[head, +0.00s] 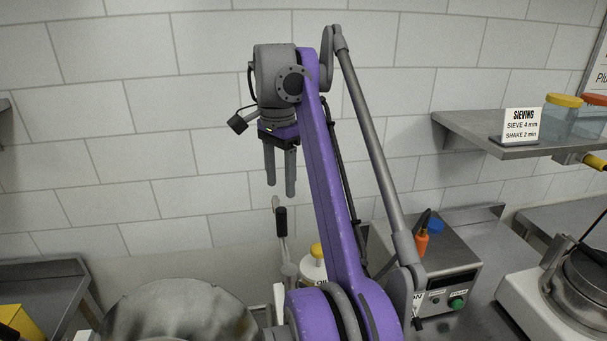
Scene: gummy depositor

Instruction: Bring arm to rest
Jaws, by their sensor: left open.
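My left arm (330,170), with purple links, stands raised in the middle of the head view. My left gripper (280,188) hangs from its top end with both grey fingers pointing down. The fingers are apart, with nothing between them. The gripper is in the air in front of the tiled wall, and its fingertips appear just above a black-handled lever (281,222) in the picture. I cannot tell how far apart they are in depth. My right gripper is not in view.
A rounded metal vessel (175,315) is at lower left. A jar with a yellow knob (316,250) and a control box with a green button (457,302) are partly hidden by my arm. A shelf (480,132) holds a SIEVING sign (521,125) and lidded jars.

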